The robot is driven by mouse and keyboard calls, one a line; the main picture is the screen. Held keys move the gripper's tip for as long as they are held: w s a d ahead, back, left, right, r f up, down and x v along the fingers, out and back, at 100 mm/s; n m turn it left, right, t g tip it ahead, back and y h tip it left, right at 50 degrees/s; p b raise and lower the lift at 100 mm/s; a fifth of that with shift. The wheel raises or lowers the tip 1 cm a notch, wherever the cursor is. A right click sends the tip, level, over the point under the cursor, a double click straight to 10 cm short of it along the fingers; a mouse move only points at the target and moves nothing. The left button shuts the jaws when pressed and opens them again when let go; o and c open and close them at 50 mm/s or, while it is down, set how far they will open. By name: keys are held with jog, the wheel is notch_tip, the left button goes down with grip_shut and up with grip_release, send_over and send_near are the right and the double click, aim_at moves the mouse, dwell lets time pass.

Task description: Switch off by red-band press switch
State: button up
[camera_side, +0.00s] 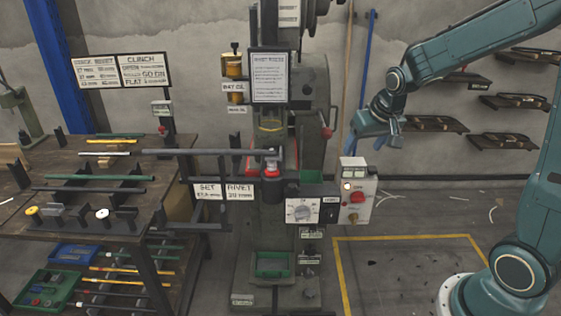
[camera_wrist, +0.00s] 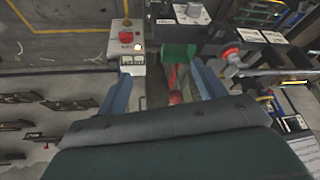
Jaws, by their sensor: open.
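The press (camera_side: 270,130) stands in the middle of the side view, with a red band (camera_side: 272,168) around its tool. A pale switch box (camera_side: 372,180) is mounted at its right, with a lit lamp (camera_side: 347,186), a red button (camera_side: 357,197) and a brass-coloured knob (camera_side: 353,217). In the wrist view the switch box (camera_wrist: 117,47) is ahead, at the upper left, with its red button (camera_wrist: 130,32). My gripper (camera_side: 364,140) is open and empty, above and behind the box, clear of it. Its two blue fingers (camera_wrist: 164,82) show in the wrist view.
A bench (camera_side: 70,205) with rods and trays fills the left. Wall shelves (camera_side: 435,124) hang at the right. The floor inside yellow lines (camera_side: 410,265) is mostly clear.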

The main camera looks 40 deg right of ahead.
jog(key=w+d+f+m, duration=0.2)
jog(key=w+d+f, duration=0.2)
jog(key=d+f, duration=0.45)
jog(key=m+g+h, duration=0.1)
jog(key=m, duration=0.1)
send_near(358, 198)
jog(key=v, duration=0.6)
jog(key=shift+w, duration=0.15)
jog(key=shift+f, duration=0.1)
jog(key=shift+x, duration=6.85)
jog(key=shift+g, duration=0.3)
jog(key=c, duration=1)
